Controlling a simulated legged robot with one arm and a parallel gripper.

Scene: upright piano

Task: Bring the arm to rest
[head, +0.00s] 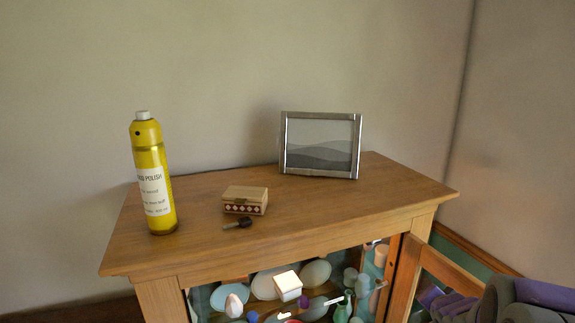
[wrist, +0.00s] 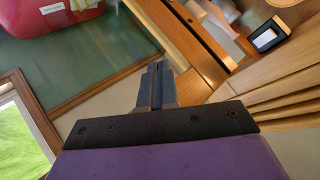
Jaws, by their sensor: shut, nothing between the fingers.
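My gripper (wrist: 156,68) shows in the wrist view with its dark fingers together and nothing between them. Its fingertips point up the picture, in front of a green panel and wooden trim, and I see no contact with either. In the head view, purple and grey parts of my arm fill the lower right corner, beside the cabinet's open door. The gripper's fingers cannot be made out there.
A wooden cabinet (head: 300,215) bears a yellow polish can (head: 152,180), a small box (head: 245,199), a dark key-like item (head: 240,223) and a silver picture frame (head: 320,145). Several ornaments stand inside. A red object (wrist: 60,22) is at the wrist view's upper left.

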